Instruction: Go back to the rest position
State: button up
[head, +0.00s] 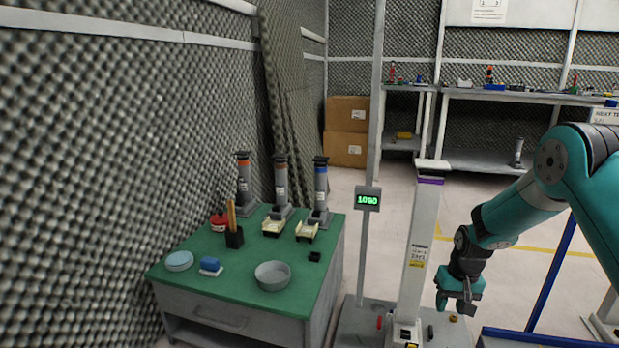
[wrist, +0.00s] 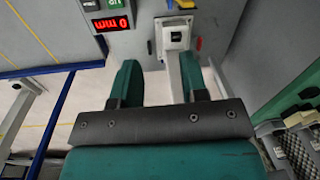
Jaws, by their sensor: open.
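My gripper (head: 456,301) hangs at the end of my teal arm on the right side of the head view, pointing down beside the grey column of a test stand (head: 420,250). In the wrist view its two teal fingers (wrist: 157,85) are spread well apart with nothing between them. The base of the stand lies beyond the fingertips there, with a red-lit display (wrist: 110,23) to the left. I cannot tell the exact gap between the gripper and the stand.
A green-topped bench (head: 215,250) on the left holds a grey bowl (head: 273,276), a black pen cup (head: 234,237) and several grey devices. A green-lit display (head: 367,198) stands on a post. Cardboard boxes (head: 346,131) and shelves are at the back. Open floor lies behind the stand.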

jog(key=s+a+r+n+y+p, duration=0.1)
jog(key=s+a+r, duration=0.3)
jog(key=r, duration=0.3)
jog(key=s+a+r+n, duration=0.2)
jog(key=s+a+r, duration=0.2)
jog(key=r, duration=0.3)
jog(key=s+a+r+n+y+p, duration=0.1)
jog(key=s+a+r, duration=0.35)
jog(key=r, duration=0.25)
jog(key=s+a+r+n+y+p, duration=0.1)
jog(key=s+a+r+n, duration=0.3)
jog(key=s, duration=0.7)
jog(key=s+a+r+n+p, duration=0.1)
jog(key=s+a+r+p, duration=0.1)
jog(key=s+r, duration=0.65)
notch_tip(320, 180, up, 35)
jog(key=s+p, duration=0.2)
jog(key=p, duration=3.5)
